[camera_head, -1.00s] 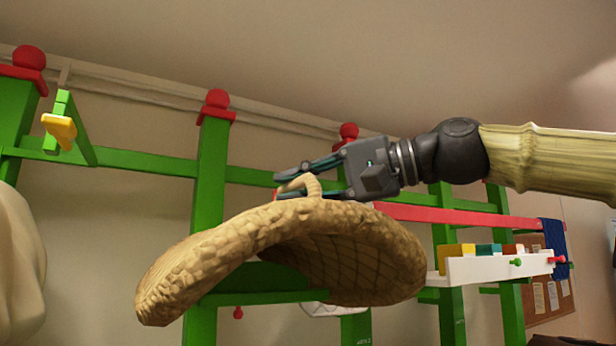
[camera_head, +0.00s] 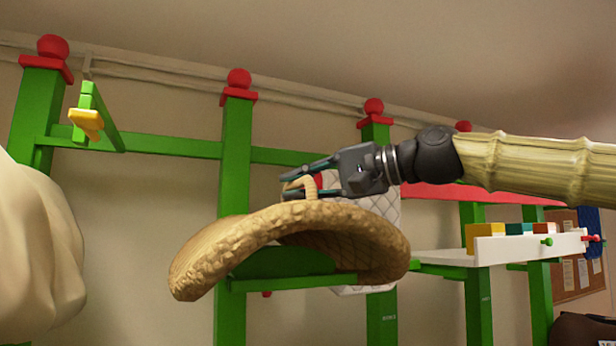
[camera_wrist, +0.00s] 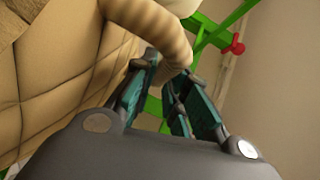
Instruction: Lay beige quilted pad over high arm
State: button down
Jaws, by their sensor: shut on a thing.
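The beige quilted pad (camera_head: 290,222) hangs arched from my gripper in the head view, its quilted underside partly showing. My gripper (camera_head: 295,188) is shut on the tan loop handle (camera_head: 310,185) on the pad's top. In the wrist view the fingers (camera_wrist: 165,95) close around this thick loop (camera_wrist: 155,35), with the quilted pad (camera_wrist: 50,70) at the left. A high green arm with a yellow tip (camera_head: 86,120) juts from the rack at the upper left, bare and apart from the pad. A green bar (camera_head: 290,283) shows beneath the pad, and I cannot tell whether they touch.
Green rack posts with red knobs (camera_head: 238,78) stand behind. A white quilted piece (camera_head: 380,205) is partly hidden behind the pad. A white shelf with coloured blocks (camera_head: 520,246) is at the right. A cream draped shape (camera_head: 35,255) fills the lower left.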

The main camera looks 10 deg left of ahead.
aim_at(286, 206)
jog(key=shift+w+a+p, duration=0.4)
jog(key=shift+w+a, duration=0.25)
jog(key=shift+w, duration=0.3)
jog(key=shift+w+a+p, duration=0.4)
jog(key=shift+w+a, duration=0.25)
jog(key=shift+w, duration=0.35)
jog(key=shift+w+a+p, duration=0.4)
jog(key=shift+w+a, duration=0.25)
jog(key=shift+w, duration=0.3)
jog(key=shift+w+a+f, duration=0.15)
jog(key=shift+w+f, duration=0.05)
jog(key=shift+f, duration=0.1)
jog(key=shift+f+b, duration=0.65)
jog(key=shift+f, duration=0.2)
jog(key=shift+s+f+b, duration=0.1)
jog(key=shift+f+b, duration=0.2)
jog(key=shift+f, duration=0.35)
jog(key=c, duration=1.3)
grip_release()
jog(key=shift+c, duration=0.2)
